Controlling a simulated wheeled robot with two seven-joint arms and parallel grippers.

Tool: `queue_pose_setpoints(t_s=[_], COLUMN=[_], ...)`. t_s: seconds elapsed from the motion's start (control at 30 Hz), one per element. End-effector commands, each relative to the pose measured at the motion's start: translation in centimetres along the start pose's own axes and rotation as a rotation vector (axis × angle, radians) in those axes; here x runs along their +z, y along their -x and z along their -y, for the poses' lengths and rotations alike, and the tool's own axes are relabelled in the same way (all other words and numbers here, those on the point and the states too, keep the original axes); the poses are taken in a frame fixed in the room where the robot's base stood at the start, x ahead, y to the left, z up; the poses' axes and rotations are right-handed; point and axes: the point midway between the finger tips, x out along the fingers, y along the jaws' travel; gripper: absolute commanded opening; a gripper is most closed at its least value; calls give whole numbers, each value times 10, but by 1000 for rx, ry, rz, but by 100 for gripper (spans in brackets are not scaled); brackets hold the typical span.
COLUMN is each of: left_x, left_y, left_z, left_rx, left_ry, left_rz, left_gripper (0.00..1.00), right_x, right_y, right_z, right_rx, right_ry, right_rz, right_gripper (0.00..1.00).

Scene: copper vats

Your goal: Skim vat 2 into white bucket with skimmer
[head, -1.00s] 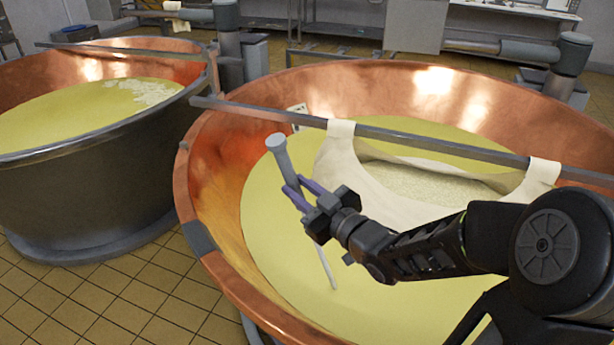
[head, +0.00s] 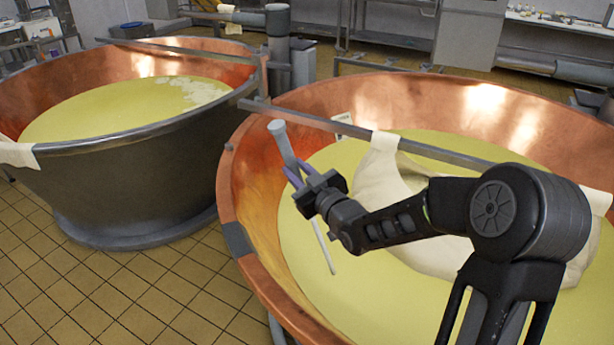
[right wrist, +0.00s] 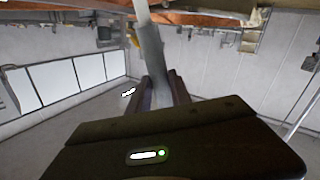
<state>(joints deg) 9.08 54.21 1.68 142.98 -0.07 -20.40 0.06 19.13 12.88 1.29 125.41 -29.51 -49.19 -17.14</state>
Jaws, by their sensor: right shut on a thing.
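My right gripper (head: 300,174) is shut on a grey handle with a thin pale rod below, which looks like the skimmer (head: 279,140). It is held tilted over the left side of the near copper vat (head: 262,165). Any skimming head is not clear to see. In the right wrist view the grey handle (right wrist: 151,50) stands between the fingers (right wrist: 165,92). The far-left vat (head: 130,150) holds yellow liquid with pale patches (head: 200,91) floating at its far right. I cannot read which vat is number 2. No white bucket and no left gripper are in view.
A bar (head: 420,148) lies across the near vat, with a cream cloth (head: 375,175) hung from it, partly hidden by my arm. Another cloth (head: 18,154) hangs on the left vat's rim. Bare tiled floor (head: 130,285) lies in front of and between the vats.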

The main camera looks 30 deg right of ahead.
Motion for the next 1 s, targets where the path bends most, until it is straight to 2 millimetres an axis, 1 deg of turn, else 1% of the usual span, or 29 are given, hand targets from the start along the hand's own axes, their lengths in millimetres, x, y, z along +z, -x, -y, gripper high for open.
queue_pose_setpoints(t_s=[0.1, 0.13, 0.37, 0.5, 0.87, 1.0], left_x=[0, 0, 0, 0, 0, 0], left_y=[5, 2, -5, -8, -12, -12], left_z=[-2, -1, 2, 3, 4, 5], left_rx=[0, 0, 0, 0, 0, 0], left_ry=[0, 0, 0, 0, 0, 0], left_rz=[0, 0, 0, 0, -1, -1], left_gripper=[36, 36, 36, 36, 36, 36], right_x=[-2, -1, 1, 1, 2, 4], right_y=[-14, -10, 19, 40, 94, 115], right_z=[2, 0, -3, -4, -10, -15], right_rx=[-2, 1, 2, 2, 3, 3], right_ry=[-1, 1, 2, 2, 1, 1], right_rz=[-1, -2, -1, -2, -1, -1], right_gripper=[0, 0, 0, 0, 0, 0])
